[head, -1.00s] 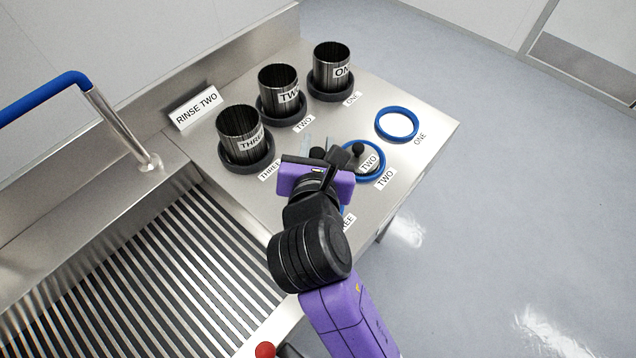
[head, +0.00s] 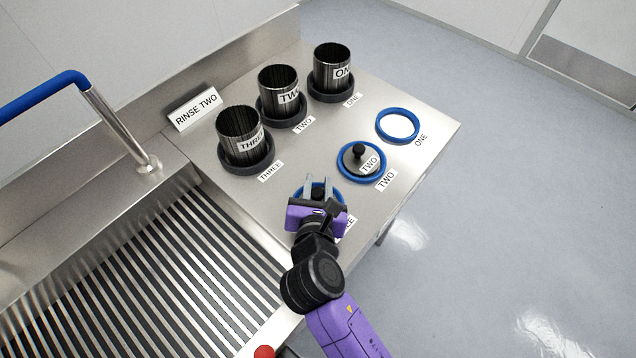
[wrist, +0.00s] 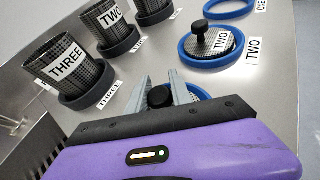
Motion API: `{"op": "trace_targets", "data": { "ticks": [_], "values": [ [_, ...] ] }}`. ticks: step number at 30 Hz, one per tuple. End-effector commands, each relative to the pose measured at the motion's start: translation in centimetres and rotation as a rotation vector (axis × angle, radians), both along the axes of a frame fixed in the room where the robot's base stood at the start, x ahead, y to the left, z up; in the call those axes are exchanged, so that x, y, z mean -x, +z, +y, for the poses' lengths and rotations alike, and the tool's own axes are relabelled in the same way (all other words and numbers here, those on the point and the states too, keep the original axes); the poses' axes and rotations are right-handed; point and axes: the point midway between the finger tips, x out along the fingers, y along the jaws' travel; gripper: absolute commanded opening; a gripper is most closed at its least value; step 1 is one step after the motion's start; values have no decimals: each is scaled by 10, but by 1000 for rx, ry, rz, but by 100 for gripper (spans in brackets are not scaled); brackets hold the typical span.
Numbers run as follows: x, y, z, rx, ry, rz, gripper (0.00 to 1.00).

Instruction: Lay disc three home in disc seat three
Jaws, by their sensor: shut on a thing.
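My gripper (head: 318,186) is over the blue ring of disc seat three (head: 302,190), at the front of the steel bench. In the wrist view its fingers (wrist: 162,95) are shut on the black knob of disc three (wrist: 159,97). The disc's plate is mostly hidden behind the gripper body. Part of the blue ring shows beyond the fingers in the wrist view (wrist: 203,92). I cannot tell whether the disc lies flat inside the ring or is just above it.
Disc two (head: 357,157) lies in the blue seat two ring, to the right. Seat one (head: 397,125) is an empty blue ring. Mesh baskets THREE (head: 239,135), TWO (head: 278,90) and ONE (head: 331,65) stand in black holders behind. A slatted drain (head: 170,270) lies left.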

Motion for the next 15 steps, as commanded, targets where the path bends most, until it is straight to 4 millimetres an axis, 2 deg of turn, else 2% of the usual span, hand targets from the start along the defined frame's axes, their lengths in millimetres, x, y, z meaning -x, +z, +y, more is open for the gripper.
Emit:
{"op": "trace_targets", "data": {
  "ticks": [8,9,11,15],
  "values": [
    [0,-2,0,0,-1,0,0],
    [0,-2,0,0,-1,0,34],
    [0,-2,0,0,-1,0,46],
    [0,-2,0,0,-1,0,48]
  ]
}}
